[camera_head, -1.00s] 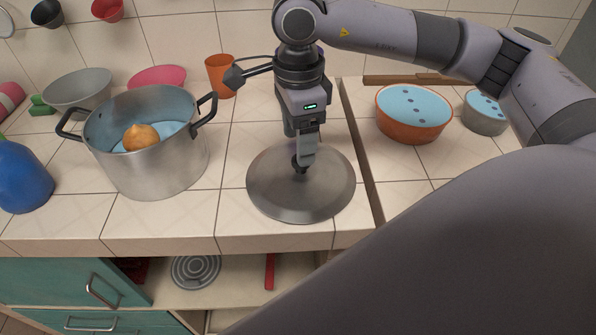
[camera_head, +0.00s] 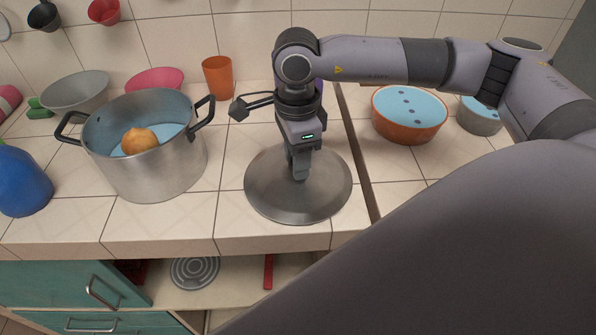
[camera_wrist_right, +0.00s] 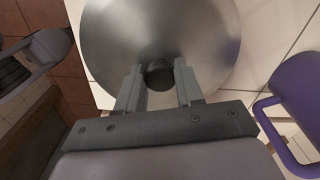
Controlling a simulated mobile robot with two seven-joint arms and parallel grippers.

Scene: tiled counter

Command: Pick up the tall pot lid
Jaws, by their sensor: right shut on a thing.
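The pot lid (camera_head: 265,196) is a round grey metal disc with a black knob (camera_wrist_right: 160,75). It lies flat on the tiled counter, right of the pot. My right gripper (camera_head: 299,175) comes down over its middle. In the right wrist view the two fingers (camera_wrist_right: 160,88) stand on either side of the knob, shut on it. In the head view the fingers hide the knob. The tall steel pot (camera_head: 150,172) stands open to the left, with two black handles. A round orange-brown thing (camera_head: 139,141) sits in it above a light blue surface. My left gripper is not in view.
A blue container (camera_head: 22,182) stands left of the pot. An orange cup (camera_head: 218,78), grey bowl (camera_head: 75,95) and pink bowl (camera_head: 155,79) are behind. A purple handled thing (camera_wrist_right: 298,95) is near the lid. An orange bowl (camera_head: 409,125) stands right, past a wooden strip (camera_head: 357,155).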

